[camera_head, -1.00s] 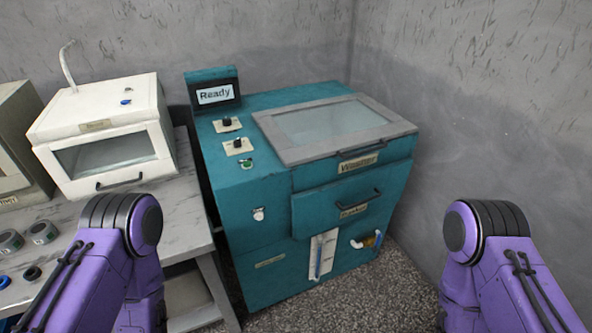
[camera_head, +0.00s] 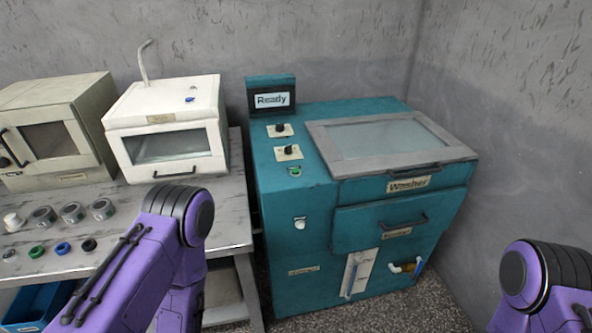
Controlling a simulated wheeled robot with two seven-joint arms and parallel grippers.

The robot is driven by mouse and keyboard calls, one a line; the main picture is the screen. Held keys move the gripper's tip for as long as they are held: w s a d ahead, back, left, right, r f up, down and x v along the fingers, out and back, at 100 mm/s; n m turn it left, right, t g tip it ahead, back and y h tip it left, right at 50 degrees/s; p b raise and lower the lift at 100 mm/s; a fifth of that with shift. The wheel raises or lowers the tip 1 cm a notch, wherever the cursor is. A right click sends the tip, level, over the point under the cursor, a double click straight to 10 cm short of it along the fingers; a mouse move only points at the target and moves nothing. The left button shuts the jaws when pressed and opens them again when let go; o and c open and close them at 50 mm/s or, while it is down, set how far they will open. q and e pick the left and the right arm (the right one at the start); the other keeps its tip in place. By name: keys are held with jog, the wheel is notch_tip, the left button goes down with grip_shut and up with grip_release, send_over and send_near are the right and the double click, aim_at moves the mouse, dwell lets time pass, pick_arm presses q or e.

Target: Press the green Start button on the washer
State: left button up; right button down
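The teal washer (camera_head: 280,225) stands against the back wall, right of the middle. Its small screen (camera_head: 271,99) reads "Ready". The green Start button (camera_head: 295,171) sits on the left part of its top, in front of two black knobs (camera_head: 288,151). The glass lid (camera_head: 390,138) is closed, and the drawer below it looks shut. My purple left arm comes in at lower left, in front of the bench, and my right arm at the lower right edge. Both grippers are out of the picture, and neither arm link is touching the washer.
A grey bench (camera_head: 228,205) on the left holds a white box machine (camera_head: 165,125) and a beige oven-like machine (camera_head: 55,130). Several ring parts (camera_head: 72,212) and small coloured rings lie at its front. Speckled floor (camera_head: 420,308) is open before the washer; a wall bounds the right.

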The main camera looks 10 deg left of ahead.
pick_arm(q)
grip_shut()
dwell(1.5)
